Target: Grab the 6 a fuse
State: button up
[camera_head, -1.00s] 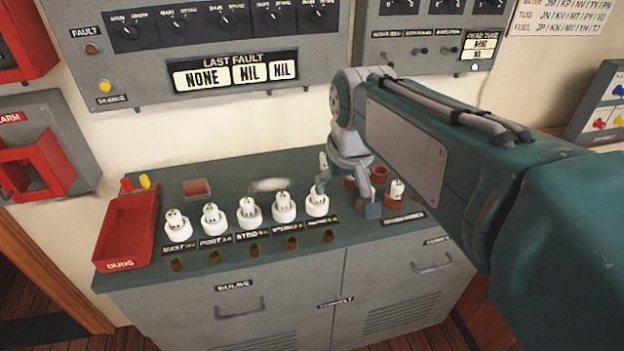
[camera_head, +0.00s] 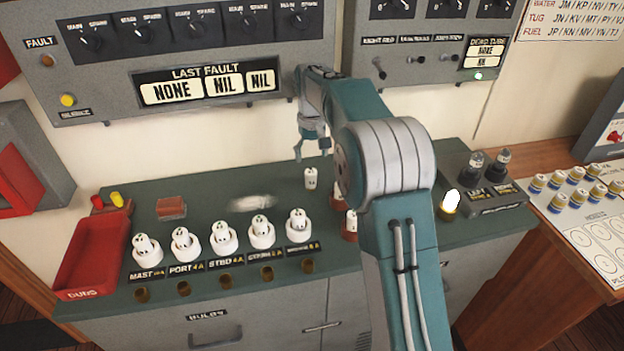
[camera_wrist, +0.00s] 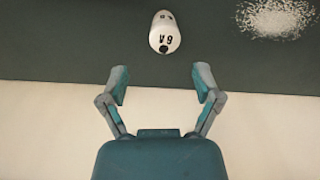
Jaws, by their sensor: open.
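A white fuse (camera_head: 311,179) is on the green counter top, behind the row of socketed fuses. In the wrist view the fuse (camera_wrist: 165,33) shows a dark "6A" mark and lies ahead of my fingertips, roughly centred between them. My gripper (camera_head: 312,152) is above and slightly behind the fuse, with its fingers apart and nothing between them. In the wrist view my gripper (camera_wrist: 163,90) is also open and empty, apart from the fuse.
Several white fuses (camera_head: 223,238) stand in a labelled row of holders. Red holders (camera_head: 349,232) are partly hidden by my arm. A red DUDS tray (camera_head: 95,252) is at left. A whitish patch (camera_head: 254,203) lies left of the fuse. The fault panel (camera_head: 190,60) is behind.

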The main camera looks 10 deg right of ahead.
aim_at(309, 170)
jog(key=f, duration=0.4)
jog(key=a+f, duration=0.1)
jog(key=f, duration=0.1)
jog(key=shift+s+a+f, duration=0.1)
jog(key=shift+s+f, duration=0.15)
jog(key=shift+f, duration=0.35)
jog(key=shift+d, duration=0.5)
grip_shut()
jog(key=shift+a, duration=0.3)
